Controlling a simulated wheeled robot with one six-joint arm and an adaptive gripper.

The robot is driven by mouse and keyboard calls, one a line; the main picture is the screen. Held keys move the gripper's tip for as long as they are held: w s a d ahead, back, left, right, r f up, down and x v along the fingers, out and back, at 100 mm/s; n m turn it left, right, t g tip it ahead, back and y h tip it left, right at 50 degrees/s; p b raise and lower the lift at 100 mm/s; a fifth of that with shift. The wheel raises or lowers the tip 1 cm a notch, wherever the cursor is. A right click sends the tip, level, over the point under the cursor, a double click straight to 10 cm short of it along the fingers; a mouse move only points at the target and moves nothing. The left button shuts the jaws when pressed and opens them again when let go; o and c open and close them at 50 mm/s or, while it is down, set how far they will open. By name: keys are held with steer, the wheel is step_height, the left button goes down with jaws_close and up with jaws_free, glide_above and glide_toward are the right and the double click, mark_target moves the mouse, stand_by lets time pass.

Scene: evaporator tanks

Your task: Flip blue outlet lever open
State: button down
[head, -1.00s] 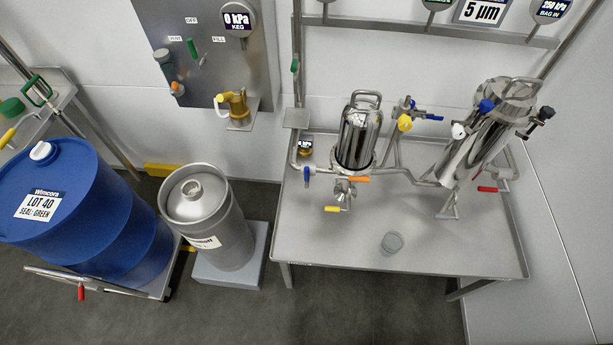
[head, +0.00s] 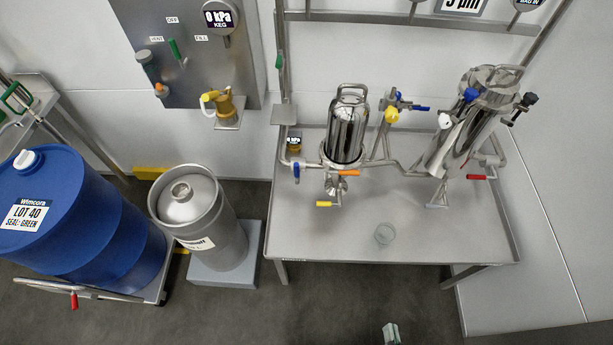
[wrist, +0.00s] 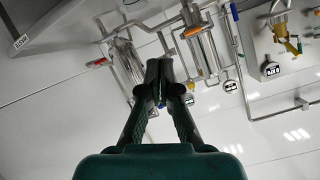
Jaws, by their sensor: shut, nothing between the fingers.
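A small blue lever (head: 296,171) hangs upright on the pipe left of the shorter steel filter housing (head: 345,130). A second blue lever (head: 420,108) lies roughly level on the pipework behind and right of that housing. I cannot tell which one is the outlet lever. My gripper (wrist: 164,75) is shut and empty in the wrist view, its fingertips close together in front of the pipework. A blue piece (wrist: 162,104) shows behind the fingers, partly hidden. In the head view, a small pale tip at the bottom edge looks like my gripper (head: 391,334), well in front of the table.
A taller tilted housing (head: 465,125) stands right. Orange (head: 349,173), yellow (head: 327,204) and red (head: 479,177) levers are nearby. A keg (head: 205,220) and blue drum (head: 75,225) stand left.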

mark_target(297, 168)
steer(key=w+a+f+m+y, duration=0.25)
steer(key=w+f, duration=0.25)
steer(key=w, duration=0.3)
steer(key=w+a+f+m+y, duration=0.2)
steer(key=w+a+f, duration=0.2)
steer(key=w, duration=0.4)
steer(key=w+a+r+m+y, duration=0.1)
steer(key=w+a+r+y, duration=0.1)
steer(key=w, duration=0.6)
steer(key=w+a+r+m+t+y, duration=0.1)
steer(key=w+a+r+y, duration=0.1)
steer(key=w, duration=0.7)
steer(key=shift+w+a+r+y, duration=0.15)
steer(key=shift+a+r+y, duration=0.1)
steer(key=shift+r+y, duration=0.5)
steer(key=s+a+x, duration=0.1)
steer(key=a+x, duration=0.1)
steer(key=x, duration=1.1)
steer(key=shift+s, duration=0.3)
